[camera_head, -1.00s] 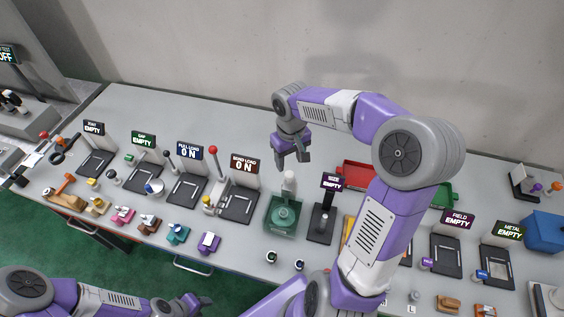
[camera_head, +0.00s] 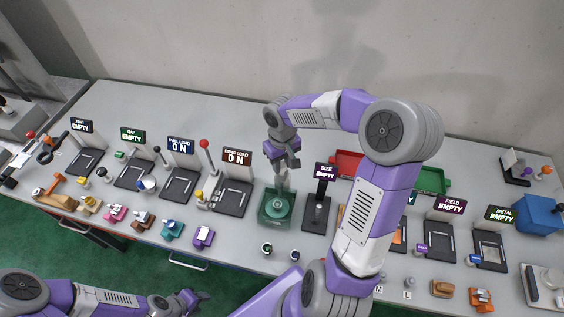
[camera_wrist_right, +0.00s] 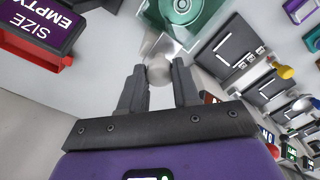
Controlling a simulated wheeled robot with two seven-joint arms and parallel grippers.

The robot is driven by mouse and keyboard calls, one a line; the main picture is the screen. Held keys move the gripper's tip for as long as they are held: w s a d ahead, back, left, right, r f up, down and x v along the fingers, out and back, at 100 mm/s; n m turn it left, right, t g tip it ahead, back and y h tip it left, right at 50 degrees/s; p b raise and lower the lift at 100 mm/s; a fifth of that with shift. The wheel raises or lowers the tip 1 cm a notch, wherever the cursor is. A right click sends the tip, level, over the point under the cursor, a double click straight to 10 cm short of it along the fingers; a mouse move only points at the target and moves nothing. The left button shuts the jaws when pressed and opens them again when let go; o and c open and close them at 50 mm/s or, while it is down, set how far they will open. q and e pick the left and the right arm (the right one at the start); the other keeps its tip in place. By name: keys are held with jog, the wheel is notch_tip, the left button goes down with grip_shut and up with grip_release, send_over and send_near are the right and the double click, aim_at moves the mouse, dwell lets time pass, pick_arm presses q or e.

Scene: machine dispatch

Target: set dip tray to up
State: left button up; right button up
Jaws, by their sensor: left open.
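A green see-through tank with a round part inside (camera_head: 275,212) stands mid-table; it looks like the dip station, though no label shows on it. Its pale round knob (camera_wrist_right: 159,69) is at the tank's back side. My right gripper (camera_head: 283,164) hangs above the knob, pointing down. In the right wrist view its two fingers (camera_wrist_right: 159,83) are apart, with the knob at the gap between their tips; gaps show on both sides and I cannot tell the depth. My left gripper (camera_head: 196,299) is low at the front edge, away from the tank, with open jaws.
The SIZE station (camera_head: 319,205) stands close to the right of the tank, and the BEND LOAD station (camera_head: 234,198) with a red-knobbed lever (camera_head: 205,148) to the left. A red tray (camera_head: 347,164) lies behind. My right arm covers table to the right.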

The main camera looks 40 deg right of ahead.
grip_shut()
notch_tip(320, 180, up, 8)
jog(key=p, duration=0.4)
jog(key=shift+f+p, duration=0.2)
jog(key=shift+p, duration=0.2)
jog(key=shift+w, duration=0.15)
jog(key=shift+o, duration=1.7)
grip_release()
jog(key=o, duration=0.4)
